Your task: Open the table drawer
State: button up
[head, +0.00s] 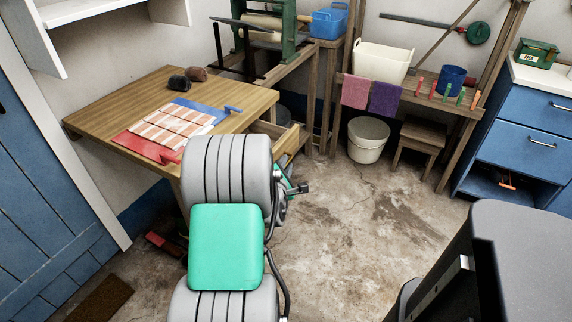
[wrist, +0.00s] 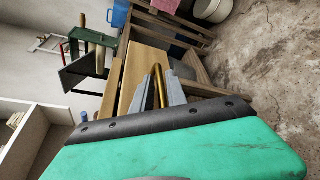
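The wooden table (head: 165,95) stands against the wall on the left in the head view. Its drawer (head: 289,143) sticks out from the table's right side, so it is partly open. In the wrist view the drawer (wrist: 146,64) shows as light wood beyond my fingers. My gripper (wrist: 158,88) has its two grey fingers close on either side of a brass-coloured handle (wrist: 160,76) and looks shut on it. In the head view my own arm hides the handle and most of my gripper.
A white bucket (head: 368,139) and wooden stool (head: 421,145) stand behind. Blue cabinets (head: 520,135) stand at right. The floor between is clear.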

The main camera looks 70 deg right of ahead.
jog(key=v, duration=0.7)
jog(key=shift+a+p, duration=0.3)
jog(key=shift+p, duration=0.05)
